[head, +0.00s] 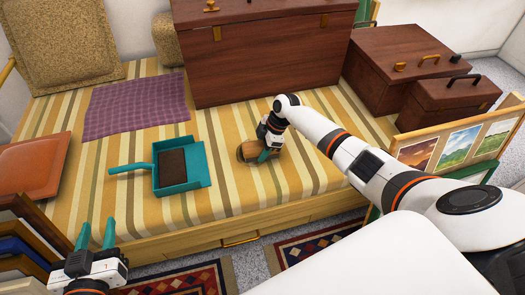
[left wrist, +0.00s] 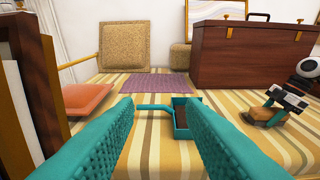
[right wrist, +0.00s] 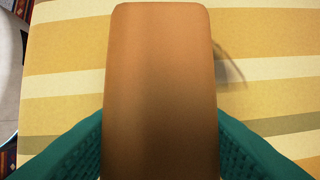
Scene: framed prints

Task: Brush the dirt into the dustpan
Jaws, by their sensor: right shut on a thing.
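The teal dustpan (head: 195,172) lies on the striped bed cover, its handle (head: 130,168) pointing left. It also shows in the left wrist view (left wrist: 181,101), between my fingers and farther off. A dark brown rectangular patch (head: 172,164) lies inside it; I cannot tell whether this is dirt. My right gripper (head: 263,153) is shut on the brown brush (head: 246,151), low over the cover to the right of the dustpan and apart from it. The brush's smooth back fills the middle of the right wrist view (right wrist: 160,80); its bristles are hidden. My left gripper (head: 97,234) is open and empty, in front of the bed.
A purple cloth (head: 135,105) lies behind the dustpan. A large wooden chest (head: 265,60) stands behind the brush. An orange cushion (head: 35,165) and upright dark frames (head: 30,235) are at the left. Framed prints (head: 460,145) stand at the right. The cover between dustpan and brush is clear.

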